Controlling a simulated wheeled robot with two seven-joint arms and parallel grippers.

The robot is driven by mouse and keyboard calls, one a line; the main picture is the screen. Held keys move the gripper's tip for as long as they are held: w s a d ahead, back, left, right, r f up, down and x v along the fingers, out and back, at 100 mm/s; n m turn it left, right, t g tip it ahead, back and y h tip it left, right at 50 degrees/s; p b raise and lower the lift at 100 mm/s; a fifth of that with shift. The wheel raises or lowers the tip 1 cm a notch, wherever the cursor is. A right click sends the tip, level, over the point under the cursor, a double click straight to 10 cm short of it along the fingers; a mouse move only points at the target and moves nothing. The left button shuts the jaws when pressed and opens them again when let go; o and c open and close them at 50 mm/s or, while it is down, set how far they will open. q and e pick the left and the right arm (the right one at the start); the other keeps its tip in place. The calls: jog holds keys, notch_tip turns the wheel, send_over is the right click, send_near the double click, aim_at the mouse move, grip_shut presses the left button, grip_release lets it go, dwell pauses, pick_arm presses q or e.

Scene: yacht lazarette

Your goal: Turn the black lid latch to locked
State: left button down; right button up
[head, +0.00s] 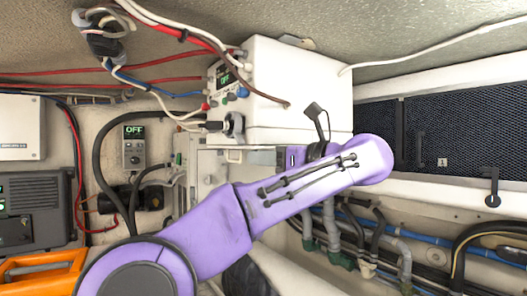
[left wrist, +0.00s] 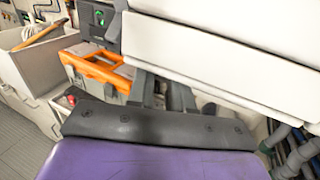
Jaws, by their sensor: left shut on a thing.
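A black latch (head: 492,187) with a rounded lower end stands upright on the pale ledge at the right, beside the dark mesh panel; it looks like the lid latch, apart from my gripper. My left arm crosses the middle of the head view. My left gripper is mostly hidden there behind my purple link, just under the white box (head: 310,85). In the left wrist view its dark fingers (left wrist: 165,94) are close together below the white box's edge (left wrist: 215,55). What they hold is hidden. My right gripper is not in view.
Hoses and pipes (head: 345,235) run below and to the right of my arm. Cables hang at the upper left. An orange-topped toolbox (head: 40,270) is at the lower left, also seen in the left wrist view (left wrist: 98,68). The mesh panel (head: 440,130) fills the right.

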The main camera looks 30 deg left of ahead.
pick_arm(q)
jog(key=n+g+p, duration=0.1)
jog(key=g, duration=0.1)
jog(key=shift+w+n+g+p, duration=0.2)
jog(key=shift+n+g+p, duration=0.15)
jog(key=shift+n+g, duration=0.05)
jog(key=c, duration=1)
grip_release()
